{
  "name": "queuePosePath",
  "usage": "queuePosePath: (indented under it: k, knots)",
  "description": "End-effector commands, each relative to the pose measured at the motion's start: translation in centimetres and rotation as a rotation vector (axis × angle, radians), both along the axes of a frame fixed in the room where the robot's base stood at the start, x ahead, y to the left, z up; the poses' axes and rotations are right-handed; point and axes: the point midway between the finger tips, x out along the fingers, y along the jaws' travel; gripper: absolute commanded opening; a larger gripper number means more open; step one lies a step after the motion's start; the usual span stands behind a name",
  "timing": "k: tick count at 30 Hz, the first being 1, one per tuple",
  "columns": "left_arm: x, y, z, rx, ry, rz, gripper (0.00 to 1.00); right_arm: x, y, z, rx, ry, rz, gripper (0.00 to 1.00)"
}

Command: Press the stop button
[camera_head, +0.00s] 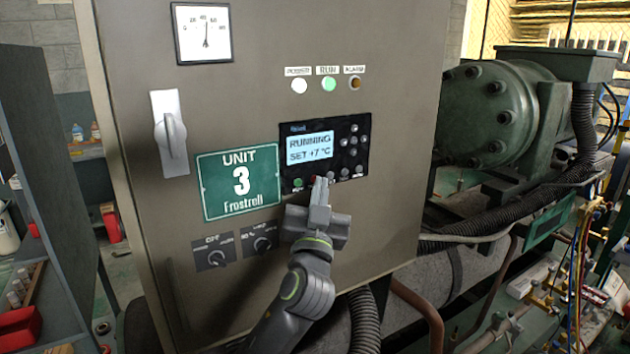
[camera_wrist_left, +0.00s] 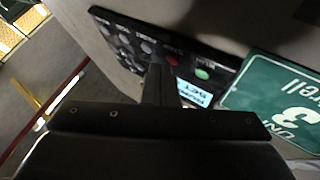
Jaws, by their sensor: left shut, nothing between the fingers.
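The black control panel (camera_head: 350,130) is on the grey cabinet front. Its display (camera_head: 310,147) reads "RUNNING" and "SET +7 °C". The red stop button (camera_head: 314,179) sits in the panel's bottom row, partly hidden by my gripper. In the left wrist view the red button (camera_wrist_left: 172,60) shows beside the fingertips, with the green button (camera_wrist_left: 202,73) to its right. My left gripper (camera_head: 320,184) is shut and empty, its tips at the panel's lower edge close to the red button. I cannot tell whether they touch it. My right gripper is not in view.
A green "UNIT 3" sign (camera_head: 238,182) is left of the panel, with two knobs (camera_head: 240,248) below it. A switch handle (camera_head: 170,133) sticks out at the left. The green RUN lamp (camera_head: 328,84) looks lit. Hoses and a compressor (camera_head: 495,115) stand at the right.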

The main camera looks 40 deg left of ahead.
Motion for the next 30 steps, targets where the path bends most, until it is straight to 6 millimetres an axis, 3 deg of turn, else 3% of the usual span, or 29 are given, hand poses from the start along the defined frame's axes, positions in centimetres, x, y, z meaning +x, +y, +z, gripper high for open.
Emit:
queuePosePath:
  k: [30]
  knots:
    - [0.28,0.64,0.03,0.0,-0.001,-0.002,0.0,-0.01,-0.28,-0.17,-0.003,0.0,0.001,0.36]
